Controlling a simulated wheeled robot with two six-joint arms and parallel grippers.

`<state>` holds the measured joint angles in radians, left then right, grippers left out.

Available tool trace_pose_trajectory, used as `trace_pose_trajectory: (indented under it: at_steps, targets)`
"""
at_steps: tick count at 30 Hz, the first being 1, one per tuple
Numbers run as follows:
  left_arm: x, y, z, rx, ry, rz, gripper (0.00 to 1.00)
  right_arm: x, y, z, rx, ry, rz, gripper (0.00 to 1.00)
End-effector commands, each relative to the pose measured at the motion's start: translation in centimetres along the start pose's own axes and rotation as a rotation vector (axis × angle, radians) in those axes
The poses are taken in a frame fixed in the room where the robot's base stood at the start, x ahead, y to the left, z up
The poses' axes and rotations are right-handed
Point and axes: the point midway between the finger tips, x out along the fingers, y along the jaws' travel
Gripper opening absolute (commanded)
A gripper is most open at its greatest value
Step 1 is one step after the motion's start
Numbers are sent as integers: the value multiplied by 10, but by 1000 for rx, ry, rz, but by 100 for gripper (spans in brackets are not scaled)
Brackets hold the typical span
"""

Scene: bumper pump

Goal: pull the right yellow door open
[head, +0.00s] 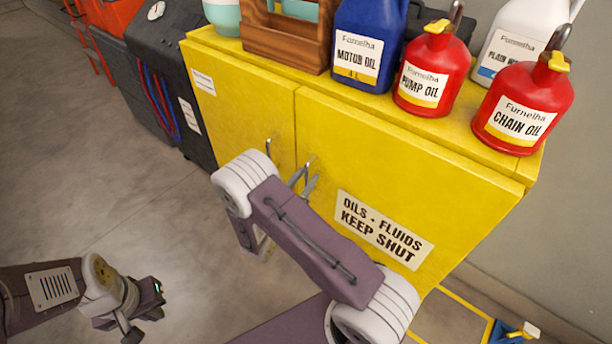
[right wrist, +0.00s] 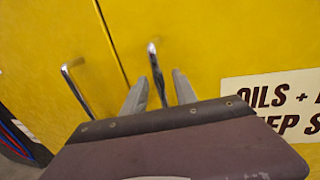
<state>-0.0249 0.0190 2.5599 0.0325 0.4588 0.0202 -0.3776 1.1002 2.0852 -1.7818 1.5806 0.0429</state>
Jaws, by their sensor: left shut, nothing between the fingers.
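The yellow cabinet's right door (head: 400,170) carries a white "OILS + FLUIDS KEEP SHUT" sign and looks closed, level with the left door (head: 240,115). Its metal bar handle (right wrist: 154,65) stands near the seam between the doors. My right gripper (head: 307,182) is at this handle. In the right wrist view its two grey fingers (right wrist: 160,78) are apart, one on each side of the handle, with small gaps showing. The fingers' lower parts are hidden by the gripper body. My left gripper (head: 150,308) is low at the left, shut and empty, away from the cabinet.
The left door's handle (right wrist: 75,85) is close beside my right gripper. Red cans (head: 432,75), a blue motor oil jug (head: 362,40) and a wooden crate (head: 285,40) stand on the cabinet. A dark grey unit (head: 165,60) adjoins its left side. The floor in front is clear.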

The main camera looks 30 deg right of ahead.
Motion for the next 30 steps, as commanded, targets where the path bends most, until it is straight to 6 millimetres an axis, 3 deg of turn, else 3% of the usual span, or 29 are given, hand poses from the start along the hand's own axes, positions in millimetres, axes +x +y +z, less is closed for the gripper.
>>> trace_pose_trajectory:
  at_steps: [9,10,13,14,30]
  targets:
    - [0,0,0,0,0,0,0,7,0,0,0,0,0,34]
    - [0,0,0,0,0,0,0,7,0,0,0,0,0,31]
    - [0,0,0,0,0,0,0,7,0,0,0,0,0,4]
    - [0,0,0,0,0,0,0,7,0,0,0,0,0,0]
    - [0,0,0,0,0,0,0,7,0,0,0,1,0,0]
